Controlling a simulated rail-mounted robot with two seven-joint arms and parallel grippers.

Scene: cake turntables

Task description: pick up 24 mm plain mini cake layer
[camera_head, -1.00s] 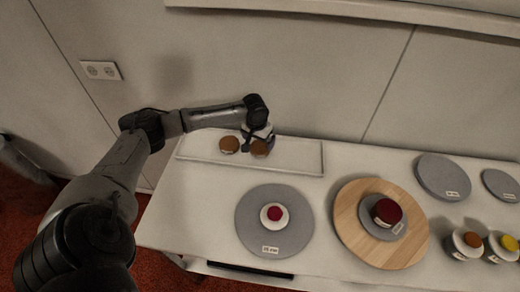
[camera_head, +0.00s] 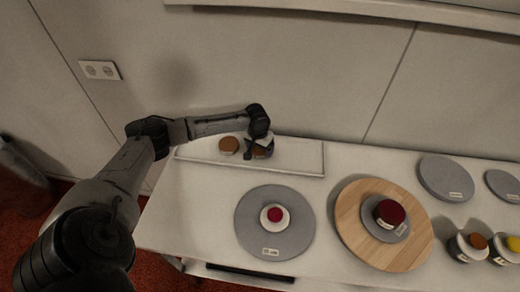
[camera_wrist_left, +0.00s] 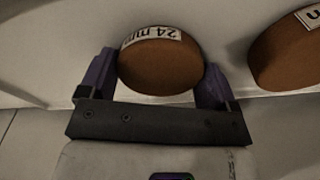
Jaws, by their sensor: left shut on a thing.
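The 24 mm plain mini cake layer (camera_wrist_left: 160,68) is a round brown disc with a white label reading "24 mm". In the left wrist view it sits between the two purple fingers of my left gripper (camera_wrist_left: 158,85), which is shut on it. In the head view the same layer (camera_head: 262,152) is partly hidden under my left gripper (camera_head: 259,146), over the right part of the white tray (camera_head: 298,158). I cannot tell whether it touches the tray. My right gripper is not in view.
A second brown layer (camera_head: 229,145) lies on the tray to the left, close by; it also shows in the left wrist view (camera_wrist_left: 290,52). A grey turntable (camera_head: 252,220) and a wooden turntable (camera_head: 352,232) bear red-topped cakes. Grey discs (camera_head: 445,177) lie at right. The wall is behind.

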